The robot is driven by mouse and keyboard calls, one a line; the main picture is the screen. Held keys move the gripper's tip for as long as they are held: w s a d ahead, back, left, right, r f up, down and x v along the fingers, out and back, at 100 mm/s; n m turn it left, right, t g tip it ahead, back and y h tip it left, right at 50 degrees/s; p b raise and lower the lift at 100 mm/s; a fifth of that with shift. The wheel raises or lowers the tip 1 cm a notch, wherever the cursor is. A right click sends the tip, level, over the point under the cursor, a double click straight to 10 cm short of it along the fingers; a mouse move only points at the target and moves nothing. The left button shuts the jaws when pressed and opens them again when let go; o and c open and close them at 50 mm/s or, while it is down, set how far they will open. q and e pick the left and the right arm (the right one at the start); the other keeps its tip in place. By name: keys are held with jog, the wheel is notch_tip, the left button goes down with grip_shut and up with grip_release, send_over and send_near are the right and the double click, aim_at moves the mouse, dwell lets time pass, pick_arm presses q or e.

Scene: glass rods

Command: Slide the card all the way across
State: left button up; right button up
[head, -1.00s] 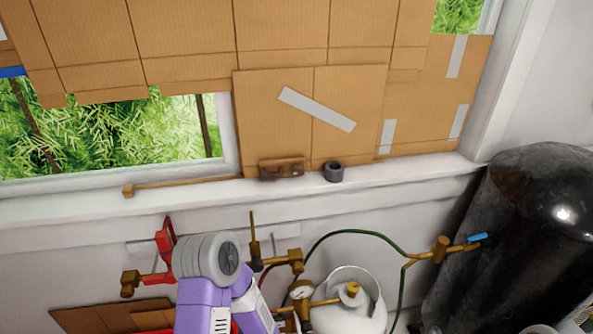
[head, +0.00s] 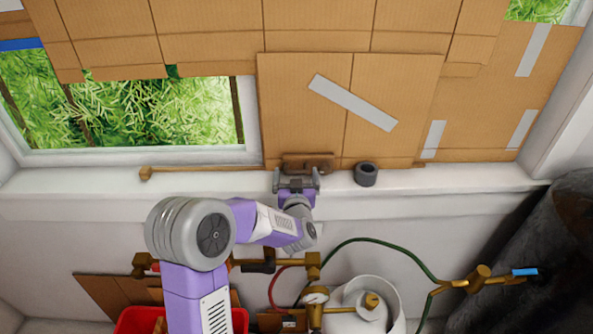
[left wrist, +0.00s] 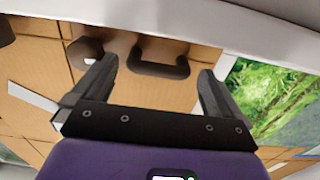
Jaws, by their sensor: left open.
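The card (head: 300,115), a cardboard panel with a slanted grey tape strip, covers part of the window right of the open gap. It also shows in the left wrist view (left wrist: 150,96). A brown handle (head: 307,160) is at its lower edge, and in the left wrist view the handle (left wrist: 160,70) appears between and ahead of the two fingers. My left gripper (head: 297,180) is open and empty just below the handle. I cannot tell whether the fingers touch it. The right gripper is not in view.
A dark ring (head: 366,174) stands on the sill right of the handle. A wooden strip (head: 200,170) lies along the sill to the left. Below are brass valves, a green hose (head: 400,258) and a white tank (head: 365,310). A dark cylinder (head: 560,250) is at right.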

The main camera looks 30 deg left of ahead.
pick_arm(q)
jog(key=shift+x, duration=1.05)
jog(key=shift+c, duration=0.2)
